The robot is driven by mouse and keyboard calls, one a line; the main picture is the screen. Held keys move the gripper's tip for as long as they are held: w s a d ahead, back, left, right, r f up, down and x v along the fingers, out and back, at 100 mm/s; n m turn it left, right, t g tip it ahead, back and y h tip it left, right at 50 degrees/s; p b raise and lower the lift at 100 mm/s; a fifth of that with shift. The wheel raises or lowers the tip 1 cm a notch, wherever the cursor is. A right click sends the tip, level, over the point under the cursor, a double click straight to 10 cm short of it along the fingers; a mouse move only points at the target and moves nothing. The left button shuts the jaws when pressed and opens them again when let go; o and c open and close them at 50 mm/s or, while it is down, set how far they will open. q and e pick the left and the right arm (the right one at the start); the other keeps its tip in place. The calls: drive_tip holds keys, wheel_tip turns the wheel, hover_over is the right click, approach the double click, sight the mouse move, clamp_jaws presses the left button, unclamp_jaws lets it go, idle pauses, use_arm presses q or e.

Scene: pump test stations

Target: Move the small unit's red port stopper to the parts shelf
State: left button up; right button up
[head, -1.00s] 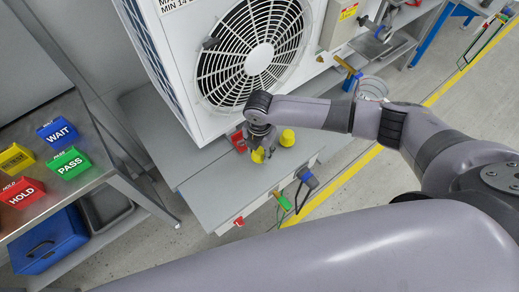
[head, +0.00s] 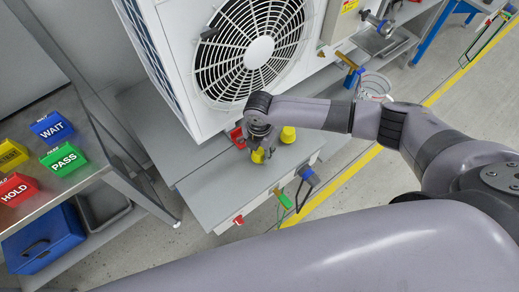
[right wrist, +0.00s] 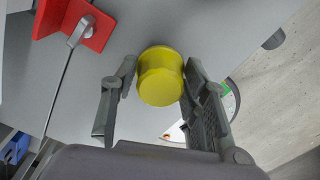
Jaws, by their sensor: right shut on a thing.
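My right gripper (head: 260,152) is low over the grey bench top in front of the large white fan unit (head: 180,20). In the right wrist view its fingers (right wrist: 160,85) are shut on a yellow cap (right wrist: 160,77), one finger on each side. The cap also shows under the gripper in the head view (head: 257,157). A second yellow cap (head: 288,135) stands just right of the gripper. A red block (head: 237,137) sits left of it; the right wrist view shows a red bracket (right wrist: 75,22) with a metal rod. I cannot identify a red port stopper. My left gripper is out of view.
At left a steel table (head: 92,185) carries WAIT (head: 52,127), PASS (head: 64,158), HOLD (head: 17,188) and yellow (head: 10,154) blocks. A blue toolbox (head: 48,240) is below. Red (head: 239,219), green (head: 283,199) and blue (head: 308,175) fittings line the bench's front edge.

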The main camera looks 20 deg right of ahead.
drive_tip(key=shift+f, duration=0.2)
drive_tip(key=o, duration=1.4)
drive_tip(key=shift+c, duration=0.2)
